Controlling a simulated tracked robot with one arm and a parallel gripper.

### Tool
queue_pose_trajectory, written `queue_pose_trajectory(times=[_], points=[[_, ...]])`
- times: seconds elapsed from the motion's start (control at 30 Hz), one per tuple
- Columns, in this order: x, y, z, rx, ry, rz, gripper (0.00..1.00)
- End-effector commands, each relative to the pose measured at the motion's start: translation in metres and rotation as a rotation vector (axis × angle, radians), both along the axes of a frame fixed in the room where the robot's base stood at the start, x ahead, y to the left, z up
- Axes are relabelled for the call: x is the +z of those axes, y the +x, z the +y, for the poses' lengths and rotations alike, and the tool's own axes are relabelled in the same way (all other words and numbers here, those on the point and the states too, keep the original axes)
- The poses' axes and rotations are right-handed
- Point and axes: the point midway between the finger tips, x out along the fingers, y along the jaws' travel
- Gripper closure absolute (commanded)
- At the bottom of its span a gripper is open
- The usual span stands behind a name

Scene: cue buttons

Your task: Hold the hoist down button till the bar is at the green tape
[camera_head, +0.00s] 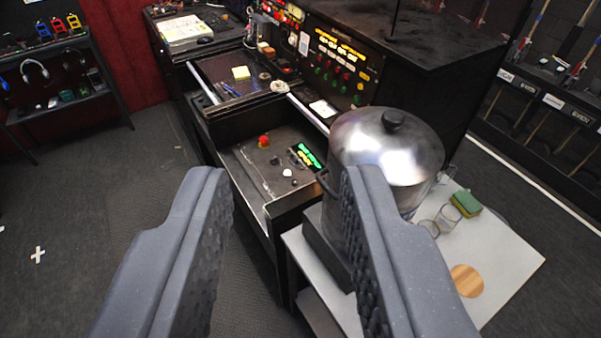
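My gripper (277,190) is open and empty, its two grey fingers wide apart at the bottom of the view. An upright panel (338,65) behind carries rows of green, red and yellow buttons. I cannot tell which one is the hoist down button. I cannot make out the bar or the green tape. My fingers are apart from the console.
A large lidded steel pot (385,150) stands right of the console on a white table (500,250), partly behind my right finger. Glasses, a sponge (466,203) and a wooden disc (466,281) lie there. A shelf (70,100) stands far left. The floor at left is clear.

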Motion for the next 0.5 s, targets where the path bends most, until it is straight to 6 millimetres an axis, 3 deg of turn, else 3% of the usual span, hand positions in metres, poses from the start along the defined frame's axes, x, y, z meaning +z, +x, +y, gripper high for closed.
queue_pose_trajectory(times=[0.03, 0.1, 0.5], points=[[0.0, 0.0, 0.0, 0.0, 0.0, 0.0, 0.81], [0.0, 0.0, 0.0, 0.0, 0.0, 0.0, 1.0], [0.0, 0.0, 0.0, 0.0, 0.0, 0.0, 1.0]])
